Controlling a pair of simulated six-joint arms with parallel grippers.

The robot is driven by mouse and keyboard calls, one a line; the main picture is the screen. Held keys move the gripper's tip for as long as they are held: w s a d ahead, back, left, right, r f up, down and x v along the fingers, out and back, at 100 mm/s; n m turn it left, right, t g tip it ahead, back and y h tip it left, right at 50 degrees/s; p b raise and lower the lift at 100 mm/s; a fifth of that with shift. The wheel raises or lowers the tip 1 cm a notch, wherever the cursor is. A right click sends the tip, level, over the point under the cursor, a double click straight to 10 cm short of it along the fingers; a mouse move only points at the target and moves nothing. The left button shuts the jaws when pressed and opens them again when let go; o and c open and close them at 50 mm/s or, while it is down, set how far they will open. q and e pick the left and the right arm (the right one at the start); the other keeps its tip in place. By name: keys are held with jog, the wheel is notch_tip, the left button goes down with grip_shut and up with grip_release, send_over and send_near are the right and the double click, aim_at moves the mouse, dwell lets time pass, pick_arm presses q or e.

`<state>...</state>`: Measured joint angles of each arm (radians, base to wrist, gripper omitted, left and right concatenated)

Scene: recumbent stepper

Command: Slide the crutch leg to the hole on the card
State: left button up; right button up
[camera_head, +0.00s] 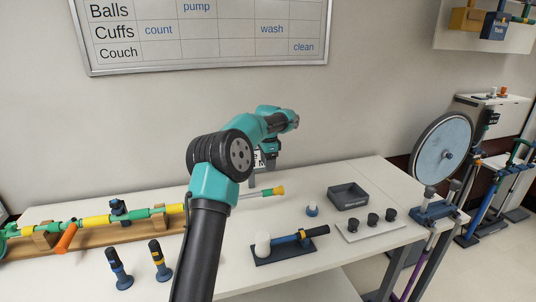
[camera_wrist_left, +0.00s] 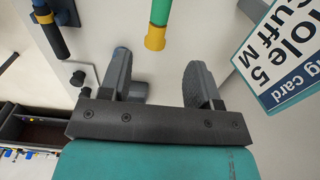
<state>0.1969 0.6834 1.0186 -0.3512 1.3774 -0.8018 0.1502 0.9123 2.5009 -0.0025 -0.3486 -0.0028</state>
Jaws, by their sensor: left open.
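The crutch is a long green tube with yellow bands (camera_head: 97,221), lying along a wooden stand at the left of the table. Its leg runs right behind my arm and ends in a yellow tip (camera_head: 277,191). In the left wrist view the green leg (camera_wrist_left: 161,10) ends in that yellow tip (camera_wrist_left: 155,39), in line with the gap between my fingers. My left gripper (camera_wrist_left: 158,70) is open and nothing shows between its fingers. The leg's holes cannot be made out. My right gripper is not in view.
A blue-handled tool on a dark base (camera_head: 284,250), a white plate with several black knobs (camera_head: 372,232) and a dark tray (camera_head: 348,195) occupy the table's right side. Two upright dark handles (camera_head: 119,272) stand at the front left. A wall chart (camera_head: 200,35) hangs behind.

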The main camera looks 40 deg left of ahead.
pick_arm(q)
notch_tip(320, 180, up, 4)
jog(key=shift+f, duration=0.15)
dwell(0.5)
